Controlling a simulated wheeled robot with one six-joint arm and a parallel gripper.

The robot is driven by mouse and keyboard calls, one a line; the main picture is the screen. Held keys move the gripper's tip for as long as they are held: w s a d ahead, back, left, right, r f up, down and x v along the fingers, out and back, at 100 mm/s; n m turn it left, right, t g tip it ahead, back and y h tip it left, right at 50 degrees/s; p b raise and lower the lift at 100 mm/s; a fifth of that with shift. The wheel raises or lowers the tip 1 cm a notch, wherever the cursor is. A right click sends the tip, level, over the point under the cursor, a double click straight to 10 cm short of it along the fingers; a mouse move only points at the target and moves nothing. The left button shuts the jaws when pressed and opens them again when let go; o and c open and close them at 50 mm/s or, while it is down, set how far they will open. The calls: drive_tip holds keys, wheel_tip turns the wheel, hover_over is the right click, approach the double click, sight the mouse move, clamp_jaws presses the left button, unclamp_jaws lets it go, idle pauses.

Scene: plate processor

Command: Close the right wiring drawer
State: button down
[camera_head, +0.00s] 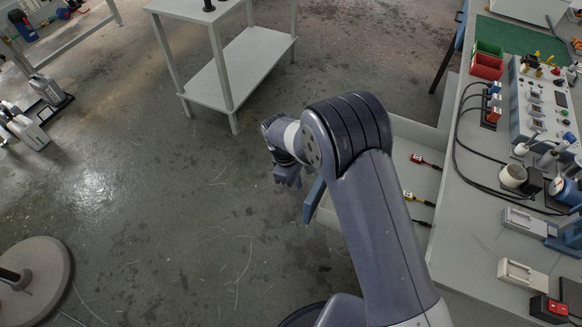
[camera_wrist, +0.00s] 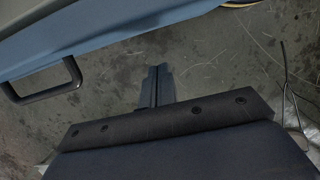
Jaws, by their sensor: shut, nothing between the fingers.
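A wiring drawer (camera_head: 404,150) is pulled out from the workbench in the head view, with a pale inside and a blue front (camera_head: 314,200). My arm covers much of it. The blue front also shows in the wrist view (camera_wrist: 130,30), across the top left, with a dark bar handle (camera_wrist: 45,90) on it. My gripper (camera_head: 288,178) is just outside the drawer front, to its left in the head view, above the floor. In the wrist view the fingers (camera_wrist: 157,72) are together and empty, to the right of the handle and apart from it.
Red and yellow tipped leads (camera_head: 422,160) lie in the drawer. The workbench (camera_head: 475,215) on the right carries a control panel (camera_head: 540,110), red bins (camera_head: 487,66) and cables. A grey shelf cart (camera_head: 235,80) stands at the back.

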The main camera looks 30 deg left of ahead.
drive_tip(key=shift+w+d+r, duration=0.1)
drive_tip(key=shift+d+r, duration=0.05)
drive_tip(key=shift+d, duration=0.7)
drive_tip(key=shift+w+d+r, duration=0.1)
drive_tip(key=shift+d, duration=0.75)
drive_tip(key=w+d, duration=0.1)
drive_tip(key=d, duration=0.9)
drive_tip(key=w+d+b, duration=0.1)
drive_tip(key=d, duration=1)
drive_tip(key=w+d+b, duration=0.1)
drive_tip(key=d, duration=1)
drive_tip(key=shift+w+d, duration=0.1)
drive_tip(key=shift+w, duration=0.2)
